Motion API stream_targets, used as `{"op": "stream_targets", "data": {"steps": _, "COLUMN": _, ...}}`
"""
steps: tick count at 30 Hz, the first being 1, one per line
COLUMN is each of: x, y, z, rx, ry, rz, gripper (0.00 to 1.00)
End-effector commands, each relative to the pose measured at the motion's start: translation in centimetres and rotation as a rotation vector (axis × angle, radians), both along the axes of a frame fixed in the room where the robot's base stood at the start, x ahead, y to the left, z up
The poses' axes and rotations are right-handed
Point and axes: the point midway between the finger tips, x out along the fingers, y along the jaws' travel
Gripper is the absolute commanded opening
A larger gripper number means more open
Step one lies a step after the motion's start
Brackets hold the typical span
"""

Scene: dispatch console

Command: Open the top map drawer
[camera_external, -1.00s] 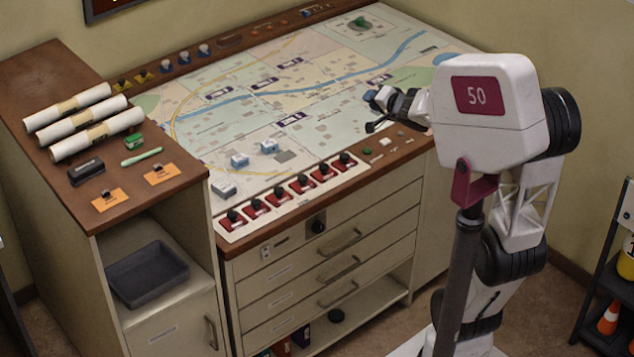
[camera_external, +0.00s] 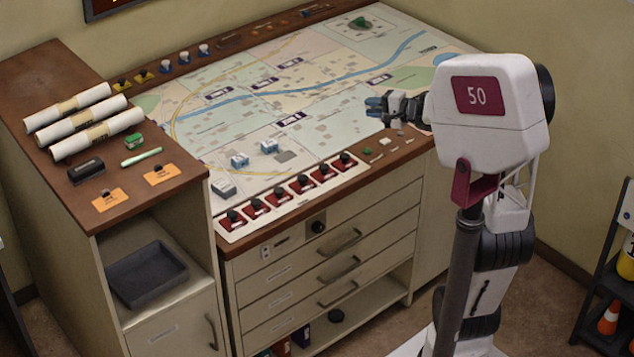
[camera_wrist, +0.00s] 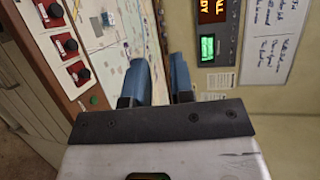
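The top map drawer (camera_external: 283,262) is the uppermost of three cream drawers under the console's front edge. It looks shut. Drawer fronts (camera_wrist: 25,95) show partly at the left of that view; the top drawer's handle is not clear there.
A row of red switch panels (camera_external: 289,193) lines the console's front edge above the drawers. A side cabinet (camera_external: 95,240) with rolled maps (camera_external: 97,134) and a dark tray (camera_external: 146,272) stands at left. The floor before the drawers is partly clear.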

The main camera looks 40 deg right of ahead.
Motion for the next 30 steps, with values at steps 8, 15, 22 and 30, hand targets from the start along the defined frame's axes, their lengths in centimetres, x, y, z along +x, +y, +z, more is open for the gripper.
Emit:
{"op": "stream_targets", "data": {"steps": 8, "x": 0.0, "y": 0.0, "z": -3.8, "rx": 0.0, "ry": 0.002, "rz": -0.001, "gripper": 0.22}}
{"op": "stream_targets", "data": {"steps": 15, "x": 0.0, "y": 0.0, "z": -8.1, "rx": 0.0, "ry": 0.004, "rz": -0.002, "gripper": 0.22}}
{"op": "stream_targets", "data": {"steps": 22, "x": 0.0, "y": 0.0, "z": -14.0, "rx": 0.002, "ry": 0.005, "rz": -0.002, "gripper": 0.22}}
{"op": "stream_targets", "data": {"steps": 30, "x": 0.0, "y": 0.0, "z": -23.2, "rx": 0.002, "ry": 0.005, "rz": -0.002, "gripper": 0.22}}
